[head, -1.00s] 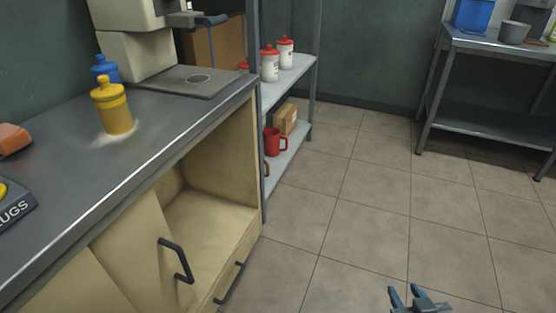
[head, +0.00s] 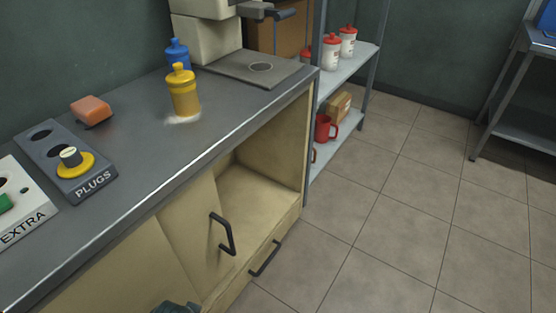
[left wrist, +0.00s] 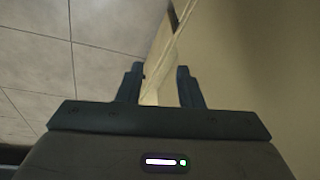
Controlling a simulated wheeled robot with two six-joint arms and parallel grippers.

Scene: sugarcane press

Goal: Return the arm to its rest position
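My left gripper (left wrist: 161,72) is open in the left wrist view. Its two dark fingers stand apart with nothing held between them. A pale cabinet surface fills the right of that view and floor tiles the left. In the head view, a small dark piece of one of my arms (head: 176,308) shows at the bottom edge, in front of the cabinet; its fingers cannot be made out there. My right gripper is not seen clearly in any view.
The counter (head: 135,195) holds a yellow bottle (head: 183,95), a blue bottle (head: 177,52), an orange block (head: 91,110), a PLUGS tray (head: 45,150) and an EXTRA tray (head: 40,215). Below, the cabinet (head: 250,190) is partly open. Floor (head: 400,230) at right is clear.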

